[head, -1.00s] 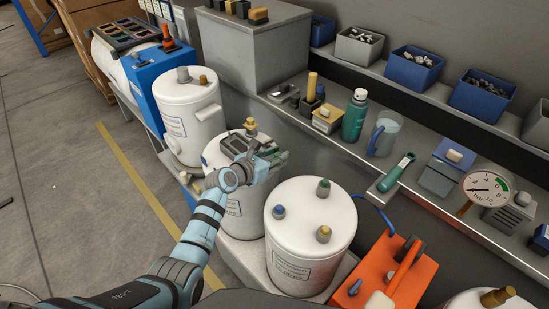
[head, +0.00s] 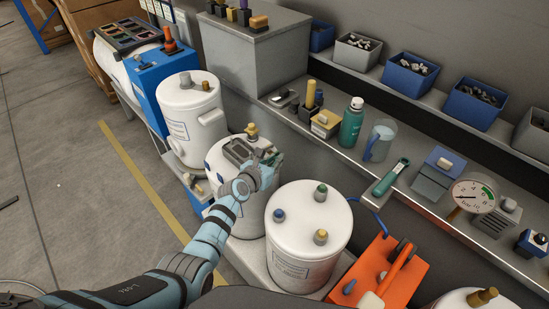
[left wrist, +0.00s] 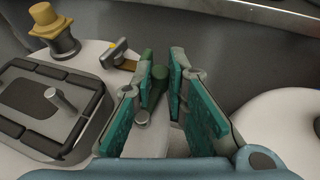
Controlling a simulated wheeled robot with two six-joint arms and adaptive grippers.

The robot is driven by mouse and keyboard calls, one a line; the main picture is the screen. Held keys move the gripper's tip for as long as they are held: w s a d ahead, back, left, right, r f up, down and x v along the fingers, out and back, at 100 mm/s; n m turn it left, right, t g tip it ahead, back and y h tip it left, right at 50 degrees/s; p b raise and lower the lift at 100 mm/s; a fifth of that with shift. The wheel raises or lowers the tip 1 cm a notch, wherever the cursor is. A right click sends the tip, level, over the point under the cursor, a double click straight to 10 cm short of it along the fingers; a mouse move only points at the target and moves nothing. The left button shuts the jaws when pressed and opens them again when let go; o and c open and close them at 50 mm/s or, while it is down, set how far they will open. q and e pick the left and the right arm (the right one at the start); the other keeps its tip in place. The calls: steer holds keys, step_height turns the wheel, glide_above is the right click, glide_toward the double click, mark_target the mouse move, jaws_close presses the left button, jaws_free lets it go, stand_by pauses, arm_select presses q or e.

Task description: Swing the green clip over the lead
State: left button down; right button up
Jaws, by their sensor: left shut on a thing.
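The green clip (left wrist: 158,84) is a slim dark green lever with a grey round pivot at its near end, on top of the middle white tank (head: 222,177). In the left wrist view it lies between the teal pads of my left gripper (left wrist: 163,72), which is shut on it. A flat grey tab with a yellow mark (left wrist: 118,56), possibly the lead, lies just left of the clip, apart from it. In the head view my left gripper (head: 272,161) is over the right side of this tank's top and hides the clip. My right gripper is not in view.
A dark-framed panel with a post (left wrist: 50,105) and a yellow-capped valve (left wrist: 55,30) stand left of the clip. White tanks stand behind (head: 190,118) and in front (head: 308,235). A shelf with a green bottle (head: 351,122) runs along the right.

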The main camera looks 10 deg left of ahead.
arm_select(q)
steer(key=c, duration=1.6)
jaws_free()
steer(key=shift+s, duration=0.1)
steer(key=v, duration=1.2)
steer(key=shift+a, duration=0.1)
steer(key=shift+f, duration=0.1)
